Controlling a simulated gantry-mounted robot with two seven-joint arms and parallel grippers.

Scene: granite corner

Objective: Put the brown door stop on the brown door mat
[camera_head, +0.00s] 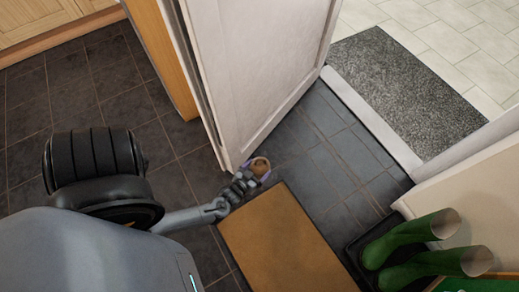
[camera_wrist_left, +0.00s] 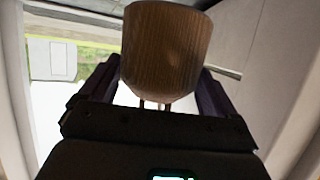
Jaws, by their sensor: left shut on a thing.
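The brown door stop (camera_wrist_left: 165,52) is a rounded wooden piece and fills the upper middle of the left wrist view. My left gripper (camera_wrist_left: 158,88) is shut on it, one dark finger on each side. In the head view the left gripper (camera_head: 257,170) holds the door stop near the lower corner of the white door, just beyond the mat's upper edge. The door stop shows only small there, partly hidden by the fingers. The brown door mat (camera_head: 275,240) lies flat on the dark tiles, below and right of the gripper. My right gripper is not in view.
A white door (camera_head: 255,65) stands open close beside the left gripper. A grey speckled mat (camera_head: 405,90) lies past the threshold (camera_head: 370,118). The brown mat's visible surface is clear.

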